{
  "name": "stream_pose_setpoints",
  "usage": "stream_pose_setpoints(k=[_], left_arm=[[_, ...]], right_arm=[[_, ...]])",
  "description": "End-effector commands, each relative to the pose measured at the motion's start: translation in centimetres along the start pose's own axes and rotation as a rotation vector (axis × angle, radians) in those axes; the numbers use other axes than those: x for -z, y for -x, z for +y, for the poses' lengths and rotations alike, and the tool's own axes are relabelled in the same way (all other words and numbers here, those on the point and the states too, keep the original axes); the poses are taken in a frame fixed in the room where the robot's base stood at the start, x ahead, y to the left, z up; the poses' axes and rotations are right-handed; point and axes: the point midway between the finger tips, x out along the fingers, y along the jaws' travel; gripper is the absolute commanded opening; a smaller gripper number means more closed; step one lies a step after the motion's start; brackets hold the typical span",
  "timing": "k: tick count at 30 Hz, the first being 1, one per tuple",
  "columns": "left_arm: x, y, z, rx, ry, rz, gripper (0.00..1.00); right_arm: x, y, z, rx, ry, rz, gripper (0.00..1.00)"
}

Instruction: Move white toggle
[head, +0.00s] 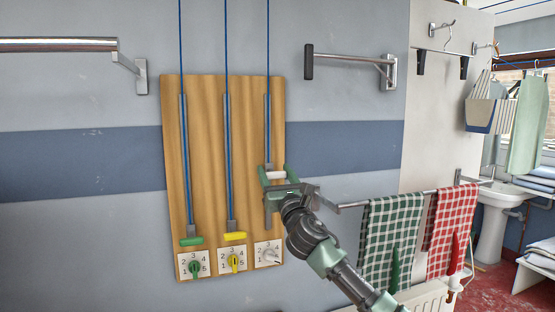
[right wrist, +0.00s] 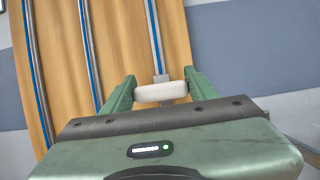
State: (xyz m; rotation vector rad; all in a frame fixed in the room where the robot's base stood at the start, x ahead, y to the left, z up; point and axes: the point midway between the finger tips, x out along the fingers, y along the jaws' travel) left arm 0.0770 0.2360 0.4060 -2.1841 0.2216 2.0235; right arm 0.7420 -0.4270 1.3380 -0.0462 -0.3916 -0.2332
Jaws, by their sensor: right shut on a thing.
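A wooden board (head: 205,150) on the wall carries three vertical rails with blue cords. The white toggle (head: 276,175) is a short bar on the right rail, higher than the green toggle (head: 191,241) and the yellow toggle (head: 235,236), which sit near the bottoms of their rails. My right gripper (head: 277,171) is shut on the white toggle. In the right wrist view the white toggle (right wrist: 161,92) lies crosswise between the two green fingers. My left gripper is out of view.
Below the rails are numbered dials: green (head: 195,268), yellow (head: 233,262) and white (head: 269,255), the last partly hard to read. A towel rail with green checked (head: 388,240) and red checked (head: 452,232) cloths stands to the right, close to my right arm.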

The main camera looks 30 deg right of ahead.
Motion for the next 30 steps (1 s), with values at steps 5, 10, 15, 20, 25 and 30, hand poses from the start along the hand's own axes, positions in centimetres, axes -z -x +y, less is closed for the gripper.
stream_pose_setpoints(k=[5, 10, 15, 20, 25, 30], left_arm=[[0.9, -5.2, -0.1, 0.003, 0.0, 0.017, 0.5], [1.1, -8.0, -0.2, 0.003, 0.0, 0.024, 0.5], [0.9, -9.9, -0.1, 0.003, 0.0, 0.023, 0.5], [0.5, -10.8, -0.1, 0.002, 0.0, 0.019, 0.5], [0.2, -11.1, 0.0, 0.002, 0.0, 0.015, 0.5], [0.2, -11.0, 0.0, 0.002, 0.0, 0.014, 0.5]], right_arm=[[7.4, 3.0, 0.2, -0.004, 0.002, 0.012, 0.0], [11.5, 4.7, 0.2, -0.003, 0.002, 0.012, 0.0], [14.2, 5.8, 0.2, -0.003, 0.001, 0.01, 0.0], [15.4, 6.3, 0.2, -0.004, 0.002, 0.009, 0.0], [15.7, 6.5, 0.1, -0.003, 0.0, 0.008, 0.0], [15.8, 6.5, 0.2, -0.004, 0.0, 0.01, 0.0]])
